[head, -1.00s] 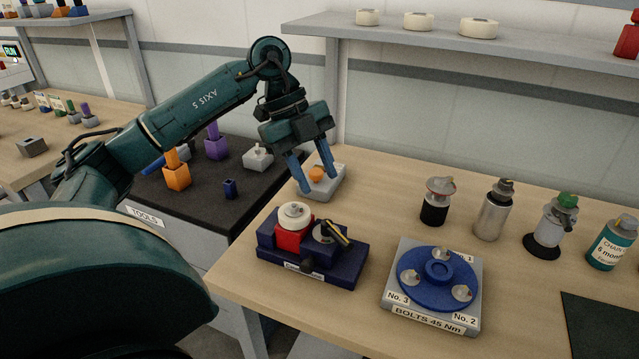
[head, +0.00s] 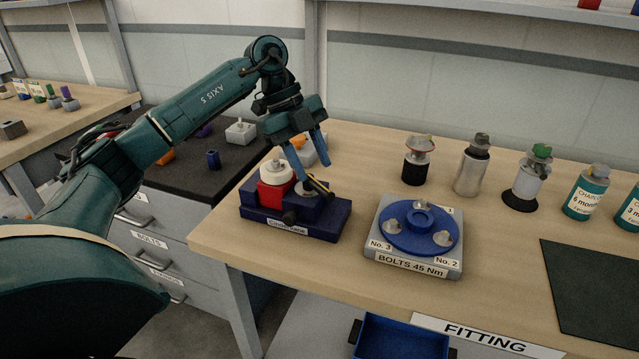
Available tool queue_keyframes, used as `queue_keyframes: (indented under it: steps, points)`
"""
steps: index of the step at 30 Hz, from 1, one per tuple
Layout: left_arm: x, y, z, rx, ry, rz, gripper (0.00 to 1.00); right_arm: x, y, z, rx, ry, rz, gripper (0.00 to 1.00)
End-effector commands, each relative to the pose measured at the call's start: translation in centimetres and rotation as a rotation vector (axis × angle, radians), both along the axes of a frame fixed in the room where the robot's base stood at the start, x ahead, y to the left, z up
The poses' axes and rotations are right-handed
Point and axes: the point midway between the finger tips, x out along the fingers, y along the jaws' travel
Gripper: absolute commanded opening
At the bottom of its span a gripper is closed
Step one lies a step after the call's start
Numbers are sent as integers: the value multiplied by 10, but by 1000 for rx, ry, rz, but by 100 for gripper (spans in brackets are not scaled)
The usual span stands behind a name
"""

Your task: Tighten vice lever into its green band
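The vice is a dark blue block (head: 322,221) at the left front of the wooden bench, with a red piece (head: 272,197) topped by a white round part (head: 276,173). Its short black and yellow lever (head: 319,187) sits over a pale round face on the right side. I cannot make out a green band on it. My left gripper (head: 314,172) is open, its two blue fingers apart and pointing down just above and behind the lever. One finger hides part of the round face. I cannot tell whether it touches the lever. My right gripper is not in view.
A blue bolt disc (head: 390,244) on a grey base stands right of the vice. Behind the gripper is a grey block with an orange piece (head: 299,141). Several bottles, one a silver canister (head: 470,170), line the back. The bench front between disc and dark mat (head: 595,290) is clear.

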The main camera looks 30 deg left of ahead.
Motion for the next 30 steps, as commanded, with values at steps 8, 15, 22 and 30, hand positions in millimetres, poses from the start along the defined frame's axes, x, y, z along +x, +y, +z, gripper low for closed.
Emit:
queue_keyframes:
  steps: [8,15,22,30]
  points:
    - [2,-17,-37,-1,0,0,40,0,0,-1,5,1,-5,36]
    - [2,-21,-44,0,0,0,40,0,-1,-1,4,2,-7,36]
    - [2,-21,-44,0,-1,0,35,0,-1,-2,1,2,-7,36]
    - [2,-20,-44,0,-1,0,13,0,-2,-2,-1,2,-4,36]
